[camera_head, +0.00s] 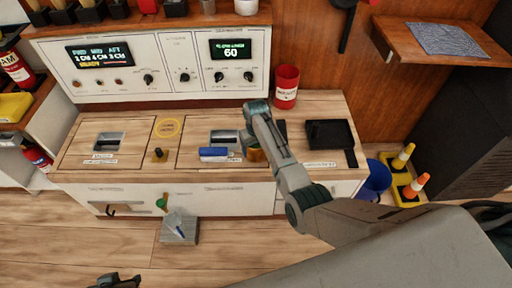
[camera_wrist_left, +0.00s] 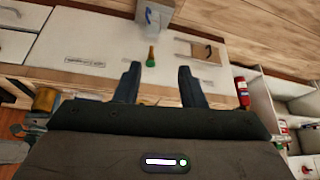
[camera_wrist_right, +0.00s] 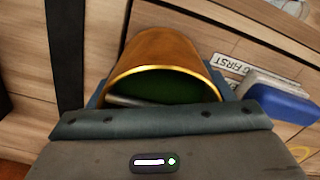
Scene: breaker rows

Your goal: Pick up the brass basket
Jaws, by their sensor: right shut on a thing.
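The brass basket (camera_wrist_right: 165,48) is a round brass-coloured cup with a bright gold rim and a dark green inside, large in the right wrist view. A greyish thing shows inside it. My right gripper is shut on the basket; its fingers are mostly hidden behind the wrist housing. In the head view the basket (camera_head: 256,155) shows just below my right gripper (camera_head: 250,142), over the counter's front part. A brass shape, likely the same basket (camera_wrist_left: 45,99), shows in the left wrist view. My left gripper (camera_wrist_left: 158,82) is open and empty, also at the bottom of the head view (camera_head: 118,281).
A blue-and-white block (camera_head: 213,154) lies on the counter (camera_head: 130,170) beside the basket. A black tray (camera_head: 330,134) and a red cup (camera_head: 286,86) are to the right. A green-topped handle (camera_head: 161,203) and a grey box (camera_head: 180,232) are at the cabinet front.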

